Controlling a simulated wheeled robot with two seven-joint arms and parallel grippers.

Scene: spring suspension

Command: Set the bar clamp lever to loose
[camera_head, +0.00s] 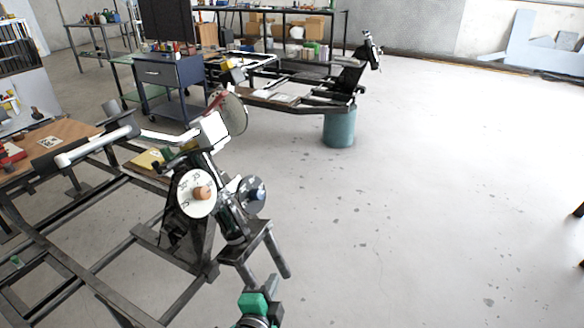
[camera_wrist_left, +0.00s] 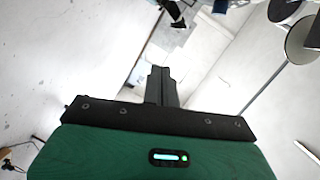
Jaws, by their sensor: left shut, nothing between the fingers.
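A dark upright assembly (camera_head: 185,228) stands on a steel frame in the head view. It carries a white marked disc (camera_head: 186,202) with a brown knob (camera_head: 202,192), and a blue-grey round part (camera_head: 252,194). I cannot tell which part is the bar clamp lever or how it is set. My left gripper (camera_head: 275,282), with a green body, is at the bottom, below and in front of the assembly. In the left wrist view its fingers (camera_wrist_left: 162,84) are shut and empty. Round discs (camera_wrist_left: 303,40) show at that view's top right, apart from the fingers.
The steel frame (camera_head: 118,265) fills the lower left. A wooden-topped table (camera_head: 78,131) stands behind it. A blue tool cart (camera_head: 170,75) and a teal bin (camera_head: 339,127) are farther back. The floor (camera_head: 420,200) is clear on the right.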

